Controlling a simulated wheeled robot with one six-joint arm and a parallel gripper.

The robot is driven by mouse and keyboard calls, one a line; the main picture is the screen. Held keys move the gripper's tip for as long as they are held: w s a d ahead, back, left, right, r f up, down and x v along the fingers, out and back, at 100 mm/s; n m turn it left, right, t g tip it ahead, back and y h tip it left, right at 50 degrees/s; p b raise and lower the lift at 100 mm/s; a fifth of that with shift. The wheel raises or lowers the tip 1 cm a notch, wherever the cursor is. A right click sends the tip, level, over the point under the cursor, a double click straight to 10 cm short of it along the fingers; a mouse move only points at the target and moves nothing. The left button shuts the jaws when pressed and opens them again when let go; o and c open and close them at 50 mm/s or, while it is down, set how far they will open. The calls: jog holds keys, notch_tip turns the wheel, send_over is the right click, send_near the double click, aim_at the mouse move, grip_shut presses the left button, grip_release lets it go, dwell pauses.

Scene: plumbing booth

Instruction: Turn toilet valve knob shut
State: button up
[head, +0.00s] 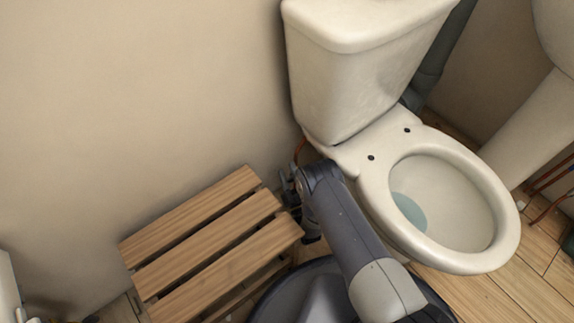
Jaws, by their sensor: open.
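The toilet valve knob cannot be made out; my arm and gripper cover the area beside the toilet's base. A thin copper-coloured pipe (299,150) shows below the left end of the cistern, close to the wall. My gripper (287,188) is open, small and dark in this view, between the wooden stool and the toilet. It is just below the pipe. Whether it touches anything cannot be told. The white toilet (495,215) stands right of my arm, with its cistern (345,85) against the wall.
A slatted wooden stool (205,230) stands close on the left of my gripper, leaving a narrow gap to the toilet. A white pedestal (525,130) and copper pipes (545,185) are at the right. Wooden floor (480,293) is clear at the lower right.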

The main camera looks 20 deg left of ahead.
jog(key=shift+c, duration=0.6)
jog(key=c, duration=0.9)
jog(key=shift+r+m+t, duration=0.15)
jog(key=shift+m+t, duration=0.55)
jog(key=shift+m, duration=0.2)
jog(key=o, duration=1)
notch_tip(320, 180, up, 10)
jog(key=p, duration=0.5)
jog(key=shift+d, duration=0.15)
